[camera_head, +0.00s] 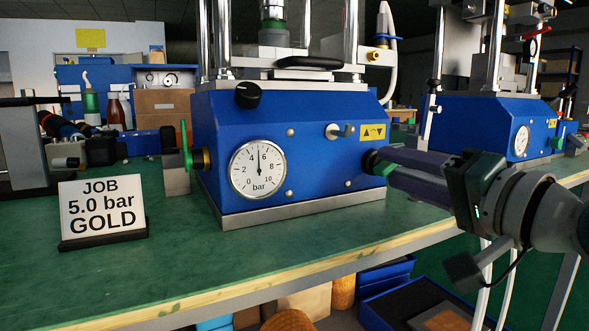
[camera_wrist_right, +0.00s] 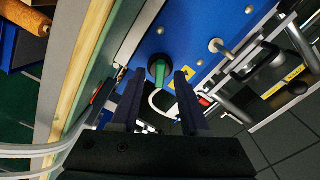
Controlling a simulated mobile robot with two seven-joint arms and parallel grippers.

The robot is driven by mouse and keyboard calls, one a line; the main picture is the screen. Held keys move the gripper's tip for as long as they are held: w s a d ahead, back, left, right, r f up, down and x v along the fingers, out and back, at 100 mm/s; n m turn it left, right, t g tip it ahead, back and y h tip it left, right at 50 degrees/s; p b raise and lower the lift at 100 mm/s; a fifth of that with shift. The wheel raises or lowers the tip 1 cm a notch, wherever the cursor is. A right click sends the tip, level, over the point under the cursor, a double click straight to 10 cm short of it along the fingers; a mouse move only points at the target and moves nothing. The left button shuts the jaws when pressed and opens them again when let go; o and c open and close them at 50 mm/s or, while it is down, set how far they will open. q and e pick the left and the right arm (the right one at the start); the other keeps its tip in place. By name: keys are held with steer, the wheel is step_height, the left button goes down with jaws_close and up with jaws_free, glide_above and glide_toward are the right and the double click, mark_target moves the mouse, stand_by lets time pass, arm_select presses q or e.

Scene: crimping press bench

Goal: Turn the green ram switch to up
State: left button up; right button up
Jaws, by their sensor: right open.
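The green ram switch (camera_wrist_right: 160,73) is a green handle on a round dark base, on the blue front of the press. In the right wrist view the open fingers (camera_wrist_right: 159,80) stand either side of the green handle, with gaps that look clear. I cannot tell whether a finger touches it. My left gripper is not in view.
The blue press (camera_head: 310,125) carries a pressure gauge (camera_head: 258,169), a silver toggle (camera_head: 338,131) and a yellow arrow label (camera_head: 373,133). A green lever (camera_head: 184,140) is on its left side. A job sign (camera_head: 103,208) stands front left. A second press (camera_head: 490,122) stands right.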

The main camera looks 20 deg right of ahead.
steer(key=shift+w+a, duration=0.1)
steer(key=shift+w, duration=0.5)
jaws_close()
